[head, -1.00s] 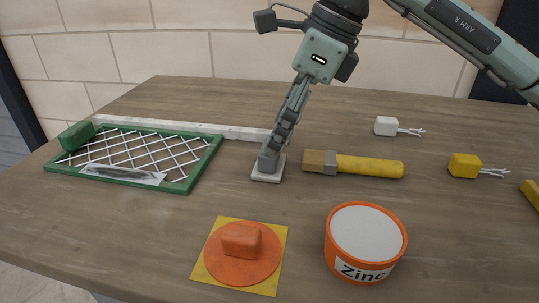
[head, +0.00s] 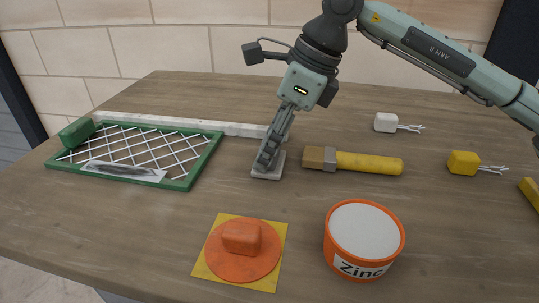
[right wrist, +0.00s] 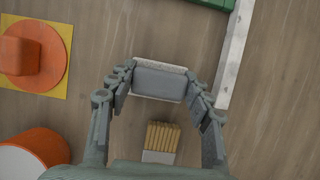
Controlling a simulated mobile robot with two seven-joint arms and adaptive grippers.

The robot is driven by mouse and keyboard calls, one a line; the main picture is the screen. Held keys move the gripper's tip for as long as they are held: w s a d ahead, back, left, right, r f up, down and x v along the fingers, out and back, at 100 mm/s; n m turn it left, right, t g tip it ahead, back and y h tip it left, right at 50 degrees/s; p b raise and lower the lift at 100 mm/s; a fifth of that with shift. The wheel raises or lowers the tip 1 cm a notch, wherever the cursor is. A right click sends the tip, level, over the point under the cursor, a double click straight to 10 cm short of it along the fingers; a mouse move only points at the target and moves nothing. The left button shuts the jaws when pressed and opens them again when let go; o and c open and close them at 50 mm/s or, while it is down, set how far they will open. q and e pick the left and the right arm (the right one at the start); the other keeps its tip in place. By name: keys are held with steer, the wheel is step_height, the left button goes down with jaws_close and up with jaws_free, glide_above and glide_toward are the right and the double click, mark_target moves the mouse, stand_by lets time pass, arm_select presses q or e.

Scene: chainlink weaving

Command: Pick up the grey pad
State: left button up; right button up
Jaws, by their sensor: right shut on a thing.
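The grey pad (head: 268,175), a grey block on a pale square base, sits on the table right of the green mesh frame. My right gripper (head: 267,162) reaches down onto it and is shut on its grey block, partly hiding it. In the right wrist view the pad (right wrist: 160,83) lies between my two fingertips, one at each end of the block. The pale base shows along its edges. I cannot see a gap between the base and the table. My left gripper is not in view.
A yellow-handled brush (head: 365,164) lies close right of the pad. A Zinc tub (head: 365,230) and an orange float on a yellow square (head: 242,262) stand in front. The green mesh frame (head: 182,184) lies left, a white strip (head: 215,127) behind. White and yellow plugs lie at right.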

mark_target(262, 145)
steer(key=shift+r, duration=0.1)
steer(key=shift+r, duration=0.45)
steer(key=r, duration=0.2)
steer(key=a+r, duration=0.1)
steer(key=shift+s+a+r+b, duration=0.1)
steer(key=shift+s+r+b, duration=0.1)
steer(key=shift+r+b, duration=0.2)
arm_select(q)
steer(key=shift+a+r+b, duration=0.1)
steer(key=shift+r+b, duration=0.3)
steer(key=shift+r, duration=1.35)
arm_select(e)
steer(key=s+a+r, duration=0.3)
steer(key=a+r, duration=0.3)
steer(key=a, duration=0.4)
steer(key=shift+r, duration=0.1)
steer(key=o, duration=0.6)
steer(key=c, duration=0.4)
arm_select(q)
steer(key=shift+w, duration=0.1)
arm_select(e)
steer(key=shift+c, duration=0.2)
